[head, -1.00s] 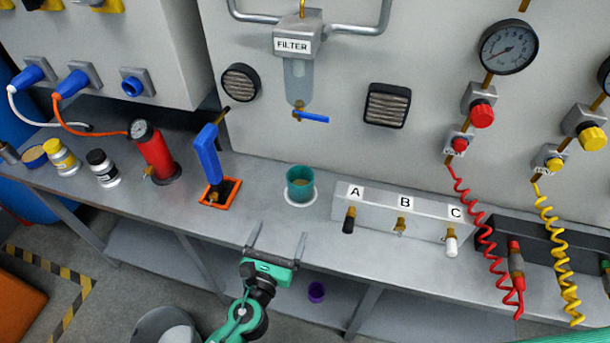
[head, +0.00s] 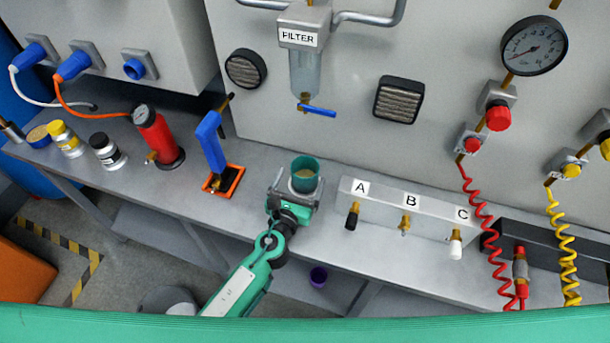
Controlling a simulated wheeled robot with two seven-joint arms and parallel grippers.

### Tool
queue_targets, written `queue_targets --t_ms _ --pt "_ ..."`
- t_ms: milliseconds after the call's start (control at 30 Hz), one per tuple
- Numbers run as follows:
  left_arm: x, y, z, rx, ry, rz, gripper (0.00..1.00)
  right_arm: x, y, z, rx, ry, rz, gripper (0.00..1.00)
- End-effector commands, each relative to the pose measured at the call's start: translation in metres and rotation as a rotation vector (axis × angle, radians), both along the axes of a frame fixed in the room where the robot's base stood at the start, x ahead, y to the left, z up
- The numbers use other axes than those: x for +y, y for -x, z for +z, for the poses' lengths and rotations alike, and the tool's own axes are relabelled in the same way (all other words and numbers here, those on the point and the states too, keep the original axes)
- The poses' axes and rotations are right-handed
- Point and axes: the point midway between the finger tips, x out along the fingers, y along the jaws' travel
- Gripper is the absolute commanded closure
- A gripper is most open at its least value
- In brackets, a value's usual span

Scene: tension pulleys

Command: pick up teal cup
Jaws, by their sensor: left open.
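The teal cup (head: 305,171) stands upright on the grey workbench, below the filter, with something tan inside it. My left gripper (head: 297,183) is at the cup, its open fingers reaching to either side of it from the front. The gripper body hides the cup's lower front and most of the white disc under it. I cannot tell whether the fingers touch the cup. My right gripper is not in view.
A valve block (head: 410,215) labelled A, B and C stands right of the cup. A blue-handled lever (head: 210,145) on an orange-edged base stands to the left. The filter (head: 304,70) with its blue tap hangs behind.

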Motion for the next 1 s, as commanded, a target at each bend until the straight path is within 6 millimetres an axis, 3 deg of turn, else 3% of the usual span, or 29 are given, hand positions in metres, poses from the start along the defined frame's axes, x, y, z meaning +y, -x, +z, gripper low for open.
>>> queue_targets --t_ms 300,600,633,867,1000 --pt "-0.013 -0.042 -0.003 -0.001 0.000 0.000 0.11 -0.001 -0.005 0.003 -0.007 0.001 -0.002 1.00" --pt "-0.014 -0.047 -0.003 0.000 0.000 0.000 0.11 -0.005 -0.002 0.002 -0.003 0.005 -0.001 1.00" --pt "-0.014 -0.047 -0.003 0.000 0.000 0.000 0.13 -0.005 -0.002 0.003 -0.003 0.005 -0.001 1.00" --pt "-0.014 -0.046 -0.003 0.000 0.000 0.000 0.58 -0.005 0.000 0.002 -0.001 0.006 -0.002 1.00" --pt "-0.014 -0.046 -0.003 0.000 0.000 0.000 0.63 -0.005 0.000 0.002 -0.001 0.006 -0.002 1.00"
